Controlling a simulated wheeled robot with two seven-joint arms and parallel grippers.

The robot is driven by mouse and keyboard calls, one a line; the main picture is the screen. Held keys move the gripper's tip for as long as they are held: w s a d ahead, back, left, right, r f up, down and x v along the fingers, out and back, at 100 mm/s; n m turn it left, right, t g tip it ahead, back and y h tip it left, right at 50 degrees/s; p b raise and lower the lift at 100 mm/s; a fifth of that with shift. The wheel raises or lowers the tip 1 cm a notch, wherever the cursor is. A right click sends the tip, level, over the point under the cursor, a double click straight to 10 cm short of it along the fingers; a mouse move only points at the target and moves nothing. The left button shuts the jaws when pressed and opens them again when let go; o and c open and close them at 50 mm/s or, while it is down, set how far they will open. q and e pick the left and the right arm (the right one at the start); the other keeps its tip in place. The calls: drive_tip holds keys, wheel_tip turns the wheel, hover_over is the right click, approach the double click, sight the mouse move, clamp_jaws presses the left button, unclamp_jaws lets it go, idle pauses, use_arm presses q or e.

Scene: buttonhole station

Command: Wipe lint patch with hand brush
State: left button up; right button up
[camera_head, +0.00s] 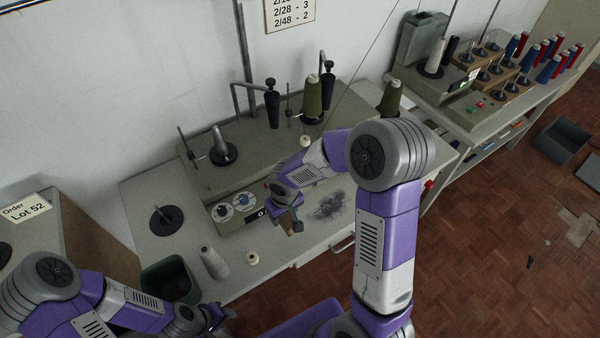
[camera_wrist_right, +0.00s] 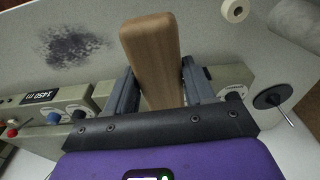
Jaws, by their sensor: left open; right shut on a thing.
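The lint patch (camera_head: 328,205) is a dark grey speckled smudge on the pale table top, just right of my right gripper in the head view. It also shows at the upper left of the right wrist view (camera_wrist_right: 72,47). My right gripper (camera_head: 293,222) is shut on the wooden handle of the hand brush (camera_wrist_right: 152,55), which sits between its two fingers. The bristles are hidden, and I cannot tell whether the brush touches the table. My left gripper (camera_head: 222,316) is low at the left, beside the table's front edge, apart from the brush.
A white cone (camera_head: 213,262) and a small cream spool (camera_head: 252,258) stand near the table's front left. A dark green bin (camera_head: 170,281) is close to my left arm. The grey machine with dials (camera_head: 232,208) stands behind my right gripper. Olive thread cones (camera_head: 313,97) stand at the back.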

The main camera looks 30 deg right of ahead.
drive_tip(key=w+d+f+n+g+y+p, duration=0.1)
drive_tip(key=w+d+n+p, duration=0.4)
drive_tip(key=n, duration=0.4)
drive_tip(key=w+d+f+n+p, duration=0.2)
drive_tip(key=d+n+p, duration=0.1)
drive_tip(key=d+n, duration=0.5)
drive_tip(key=shift+n, duration=0.4)
drive_tip(key=shift+w+a+f+b, duration=0.15)
drive_tip(key=shift+f+b, duration=0.3)
drive_tip(key=shift+f, duration=0.45)
drive_tip(key=shift+s+a+f+b, duration=0.1)
drive_tip(key=shift+a+f+b, duration=0.15)
drive_tip(key=shift+f+b, duration=0.45)
drive_tip(key=shift+w+a+f+b, duration=0.1)
drive_tip(key=shift+a+f+b, duration=0.15)
drive_tip(key=shift+f, duration=0.85)
drive_tip(key=shift+f+b, duration=0.95)
drive_tip(key=shift+f, duration=0.1)
